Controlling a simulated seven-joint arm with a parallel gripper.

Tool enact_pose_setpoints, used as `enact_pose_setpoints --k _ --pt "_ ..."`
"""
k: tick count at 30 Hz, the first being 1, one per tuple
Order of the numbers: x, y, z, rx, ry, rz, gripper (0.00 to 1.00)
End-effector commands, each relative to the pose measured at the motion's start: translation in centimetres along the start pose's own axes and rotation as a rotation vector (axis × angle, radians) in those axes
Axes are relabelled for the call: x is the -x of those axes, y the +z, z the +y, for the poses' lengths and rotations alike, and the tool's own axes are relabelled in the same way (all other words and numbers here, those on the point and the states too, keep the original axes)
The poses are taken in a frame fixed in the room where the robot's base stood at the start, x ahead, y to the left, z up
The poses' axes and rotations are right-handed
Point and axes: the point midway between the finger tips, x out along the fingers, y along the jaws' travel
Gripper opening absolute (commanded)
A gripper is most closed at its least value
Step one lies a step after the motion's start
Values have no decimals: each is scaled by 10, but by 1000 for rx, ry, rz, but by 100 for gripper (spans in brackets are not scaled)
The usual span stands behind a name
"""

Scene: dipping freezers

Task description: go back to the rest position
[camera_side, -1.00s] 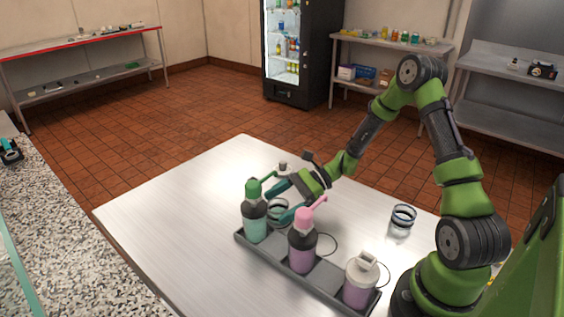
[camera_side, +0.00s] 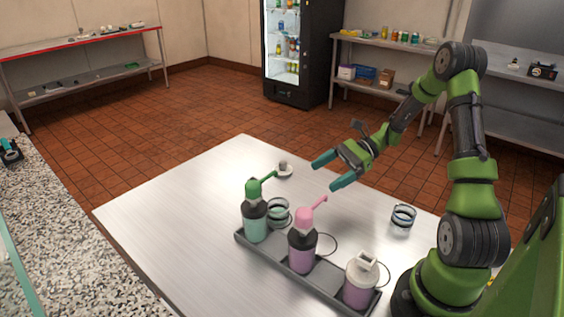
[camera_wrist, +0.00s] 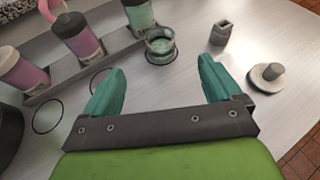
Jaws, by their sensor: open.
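My gripper (camera_side: 333,172) is open and empty, raised above the metal table (camera_side: 180,205) in the side view. Its teal fingers point left, behind and above the tray of bottles. In the wrist view my gripper (camera_wrist: 158,85) has its fingers wide apart with nothing between them. Nothing touches it.
A grey tray (camera_side: 327,287) holds a green-topped bottle (camera_side: 255,221), a pink-topped bottle (camera_side: 302,250) and a white-topped bottle (camera_side: 358,285). A small knobbed disc (camera_side: 284,170) lies at the back.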

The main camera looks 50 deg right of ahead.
Motion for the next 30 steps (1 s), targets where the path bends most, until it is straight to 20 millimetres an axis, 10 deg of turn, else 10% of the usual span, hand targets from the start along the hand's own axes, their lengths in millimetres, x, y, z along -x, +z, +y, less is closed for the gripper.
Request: enact_pose_setpoints --k 11,30 --pt "-3 -14 33 137 112 211 91" --pt "-17 130 124 1348 446 897 91"
